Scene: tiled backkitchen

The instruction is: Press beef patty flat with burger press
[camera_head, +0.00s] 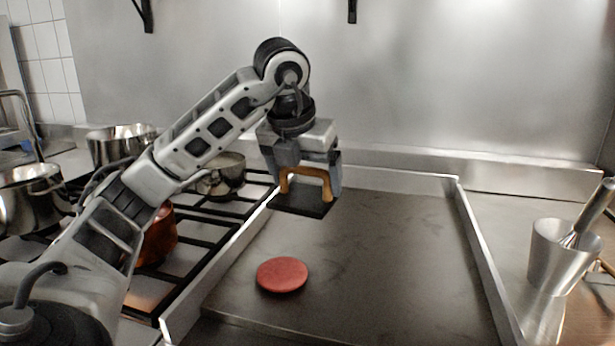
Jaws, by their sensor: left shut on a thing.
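A round red beef patty (282,275) lies flat on the dark griddle (400,270), near its front left. My left gripper (307,172) is shut on the wooden handle of the burger press (303,203). The press has a dark flat rectangular plate below a tan arched handle. It is behind the patty and slightly to its right, near the griddle's back left. It appears raised above the surface, but the gap is hard to judge. The press and patty are apart. My right gripper is not in view.
Raised metal rims edge the griddle, with a low ledge along the back wall. On the left is a stove with black grates, steel pots (30,192) and a copper pot (158,238). On the right stands a metal container (553,257) with a utensil. The griddle's middle and right are clear.

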